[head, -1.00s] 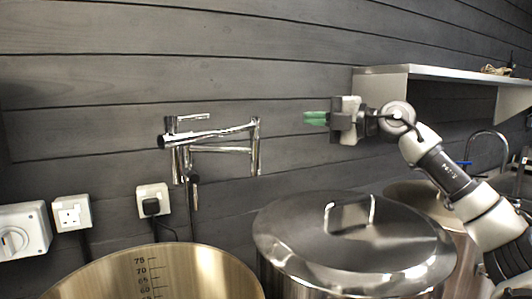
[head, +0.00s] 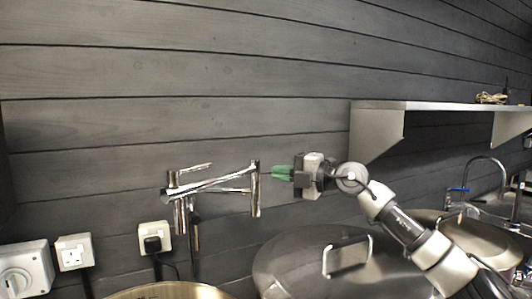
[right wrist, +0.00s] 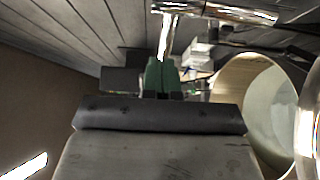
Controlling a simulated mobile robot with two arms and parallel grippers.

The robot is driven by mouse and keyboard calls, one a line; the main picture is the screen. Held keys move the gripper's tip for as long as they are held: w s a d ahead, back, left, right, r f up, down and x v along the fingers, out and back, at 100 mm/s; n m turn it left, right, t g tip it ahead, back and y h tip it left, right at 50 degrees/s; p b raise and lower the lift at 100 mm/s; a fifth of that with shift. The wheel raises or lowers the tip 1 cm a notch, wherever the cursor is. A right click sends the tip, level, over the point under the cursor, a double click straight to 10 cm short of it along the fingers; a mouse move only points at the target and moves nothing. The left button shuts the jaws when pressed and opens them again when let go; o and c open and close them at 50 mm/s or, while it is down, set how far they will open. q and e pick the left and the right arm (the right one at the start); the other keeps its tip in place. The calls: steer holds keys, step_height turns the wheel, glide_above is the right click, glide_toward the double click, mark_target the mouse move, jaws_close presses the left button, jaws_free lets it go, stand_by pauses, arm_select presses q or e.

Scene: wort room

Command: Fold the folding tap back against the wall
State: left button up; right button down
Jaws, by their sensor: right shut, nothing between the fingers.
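The folding tap (head: 212,185) is a chrome, jointed tap mounted on the dark plank wall, left of centre in the head view. Its arms run sideways from the wall mount at the left to a vertical chrome post (head: 255,190) at the right. Part of the tap also shows at the top of the right wrist view (right wrist: 215,11). My right gripper (head: 276,172) has green fingertips, shut and empty, pointing left just right of the post. In the right wrist view its green fingers (right wrist: 161,75) are together below the chrome post. My left gripper is not in view.
A lidded steel pot (head: 290,262) stands below my right arm, and an open pot (head: 170,291) stands below the tap. A wall shelf (head: 430,106) is at the right, with a sink tap (head: 487,162) below it. Sockets (head: 73,252) line the wall at lower left.

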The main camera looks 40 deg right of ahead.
mark_target(253, 166)
steer(key=w+p, duration=0.3)
steer(key=w, duration=0.3)
steer(key=shift+d, duration=0.2)
